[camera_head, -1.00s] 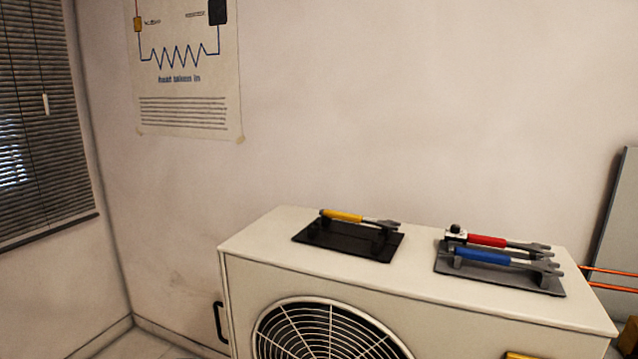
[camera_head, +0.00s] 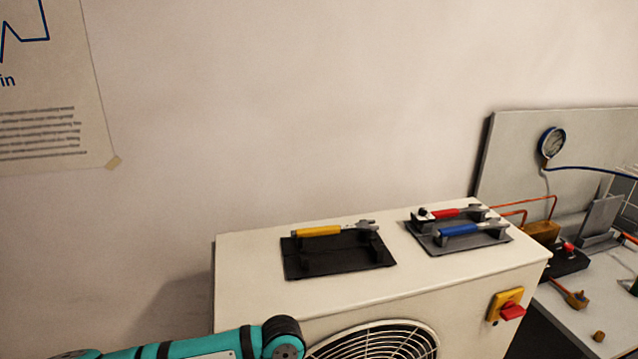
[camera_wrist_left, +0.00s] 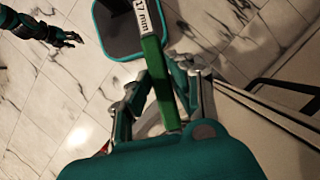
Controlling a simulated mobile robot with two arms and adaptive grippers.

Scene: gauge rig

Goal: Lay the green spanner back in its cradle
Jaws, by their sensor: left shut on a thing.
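The green spanner (camera_wrist_left: 158,75), with a white label reading 17 mm, is in my left gripper (camera_wrist_left: 162,90) in the left wrist view. The gripper is shut on its green handle. In the head view my teal arm shows at the bottom left, but its gripper and the spanner are out of frame. A black cradle plate (camera_head: 335,267) lies on the beige unit. It holds a yellow spanner (camera_head: 318,231) at its back; its front supports are empty. My right gripper (camera_wrist_left: 70,39) is small at the upper left of the wrist view, its opening unclear.
A grey cradle plate (camera_head: 488,242) to the right holds a red spanner (camera_head: 447,213) and a blue spanner (camera_head: 460,230). The beige unit (camera_head: 245,290) has bare top around the plates and a red switch (camera_head: 512,311) in front. A gauge panel stands further right.

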